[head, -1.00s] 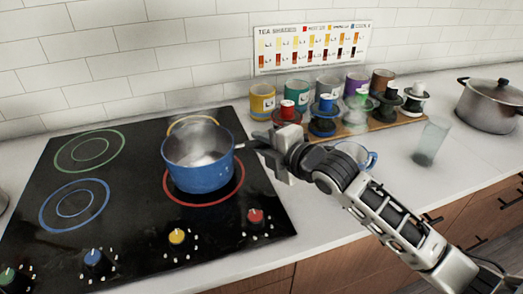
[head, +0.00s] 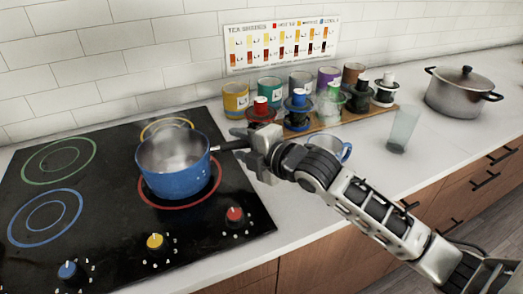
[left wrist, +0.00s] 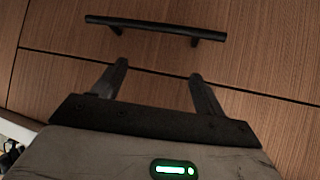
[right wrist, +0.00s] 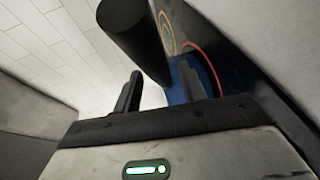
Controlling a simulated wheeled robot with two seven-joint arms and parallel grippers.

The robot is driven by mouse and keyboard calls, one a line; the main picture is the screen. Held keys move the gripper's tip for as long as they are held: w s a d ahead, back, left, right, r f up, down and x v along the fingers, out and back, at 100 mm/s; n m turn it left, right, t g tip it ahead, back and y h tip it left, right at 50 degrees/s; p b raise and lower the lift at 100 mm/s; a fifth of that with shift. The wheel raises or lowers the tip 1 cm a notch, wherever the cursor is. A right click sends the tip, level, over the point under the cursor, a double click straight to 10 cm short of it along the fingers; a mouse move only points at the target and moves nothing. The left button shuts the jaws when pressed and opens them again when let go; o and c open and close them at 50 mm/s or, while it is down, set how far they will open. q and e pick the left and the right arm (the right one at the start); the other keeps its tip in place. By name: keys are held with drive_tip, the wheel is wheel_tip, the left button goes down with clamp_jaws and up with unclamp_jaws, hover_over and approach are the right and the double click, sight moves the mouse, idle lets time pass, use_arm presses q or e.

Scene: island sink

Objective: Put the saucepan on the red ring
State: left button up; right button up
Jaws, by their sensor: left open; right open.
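The blue saucepan (head: 172,178) stands upright on the black cooktop, over the red ring (head: 214,190). The ring's front and right arc show around its base; the pan hides the rest. Its dark handle (head: 228,147) points right to my right gripper (head: 243,149), which is open at the handle's end. In the right wrist view, the dark handle (right wrist: 133,28) passes near the open fingers (right wrist: 160,80), and part of the blue pan shows behind them. Contact with the handle cannot be told. My left gripper (left wrist: 160,72) is open and empty before a wooden drawer front.
Knobs line the cooktop's front. Jars and spools on a board (head: 375,112), a blue-rimmed cup (head: 345,151), a glass (head: 402,130) and a lidded pot (head: 462,93) stand right.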

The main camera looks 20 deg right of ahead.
use_arm(q)
drive_tip(key=shift+w+d+f+b, duration=0.1)
drive_tip(key=shift+d+f+b, duration=0.05)
drive_tip(key=shift+b, duration=0.4)
use_arm(e)
drive_tip(key=v, duration=1)
drive_tip(key=shift+s+r, duration=0.15)
drive_tip(key=shift+s, duration=0.15)
